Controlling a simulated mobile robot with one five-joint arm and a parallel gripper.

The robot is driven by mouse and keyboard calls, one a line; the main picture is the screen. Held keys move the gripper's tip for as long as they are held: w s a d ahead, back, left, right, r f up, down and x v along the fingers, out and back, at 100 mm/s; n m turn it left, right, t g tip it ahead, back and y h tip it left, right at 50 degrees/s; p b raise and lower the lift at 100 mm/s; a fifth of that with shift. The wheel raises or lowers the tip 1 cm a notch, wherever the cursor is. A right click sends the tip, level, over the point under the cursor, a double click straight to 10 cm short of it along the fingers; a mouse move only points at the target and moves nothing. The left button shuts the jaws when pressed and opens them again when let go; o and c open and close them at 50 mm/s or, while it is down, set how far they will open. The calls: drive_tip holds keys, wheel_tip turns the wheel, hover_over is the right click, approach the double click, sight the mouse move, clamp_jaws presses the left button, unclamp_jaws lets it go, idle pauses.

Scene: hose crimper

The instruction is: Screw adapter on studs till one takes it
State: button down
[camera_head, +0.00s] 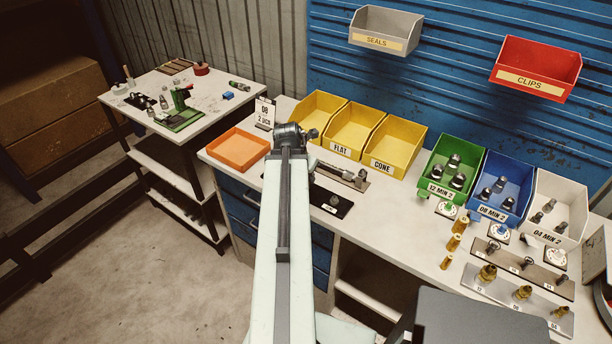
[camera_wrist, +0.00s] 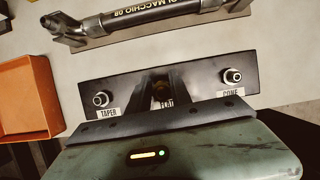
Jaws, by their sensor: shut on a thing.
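A black plate (camera_wrist: 215,98) carries a stud at each end: the TAPER stud (camera_wrist: 101,98) on the left and the CONE stud (camera_wrist: 232,76) on the right. Between them a FLAT label (camera_wrist: 167,105) shows partly. My gripper (camera_wrist: 165,88) is over the middle of the plate at this label, its dark fingers shut on a mostly hidden brownish piece, probably the adapter. I cannot tell whether it touches the FLAT stud, which is hidden. In the head view my arm covers most of the black plate (camera_head: 333,201), leaving its right end visible.
A hose (camera_wrist: 150,17) lies on a holder just behind the plate. An orange tray (camera_wrist: 22,98) is to the left. Yellow FLAT (camera_head: 343,150) and CONE (camera_head: 383,166) bins stand behind. Green (camera_head: 436,188), blue (camera_head: 490,211) and white bins are to the right.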

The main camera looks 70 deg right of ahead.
drive_tip(key=m+g, duration=0.1)
drive_tip(key=m, duration=0.4)
drive_tip(key=shift+d+g+y, duration=0.15)
drive_tip(key=shift+g+y, duration=0.25)
drive_tip(key=m, duration=0.2)
drive_tip(key=shift+m+g+y, duration=0.4)
drive_tip(key=c, duration=1.4)
unclamp_jaws()
drive_tip(key=shift+s+a+m, duration=0.25)
drive_tip(key=shift+m, duration=0.35)
drive_tip(key=o, duration=0.3)
drive_tip(key=p+v, duration=0.7)
drive_tip(key=v, duration=0.1)
drive_tip(key=shift+f, duration=0.1)
